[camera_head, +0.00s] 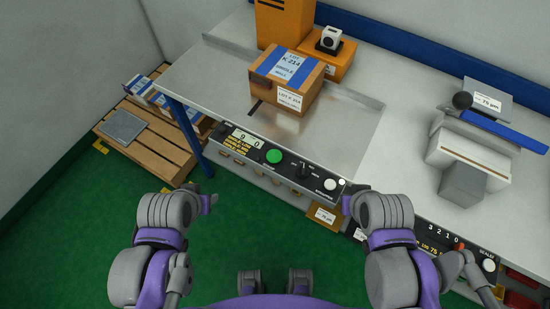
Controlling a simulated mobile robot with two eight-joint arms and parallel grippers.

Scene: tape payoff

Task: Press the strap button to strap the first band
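The control panel (292,168) runs along the front edge of the bench. A large round green button (273,156) sits on it, left of a black knob (303,171) and a white round button (330,184). Nothing touches the buttons. A cardboard box (287,82) with a blue-and-white label rests on the metal plate behind the panel; no band shows clearly on it. My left gripper (208,203) is in front of and left of the panel. My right gripper (347,205) is just in front of the panel's right end. Whether their fingers are open is unclear.
An orange machine (284,22) stands behind the box. A grey sealer (472,158) is on the right of the bench, with another panel (447,241) near my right arm. A wooden pallet (150,140) stands left. Green floor is free in front.

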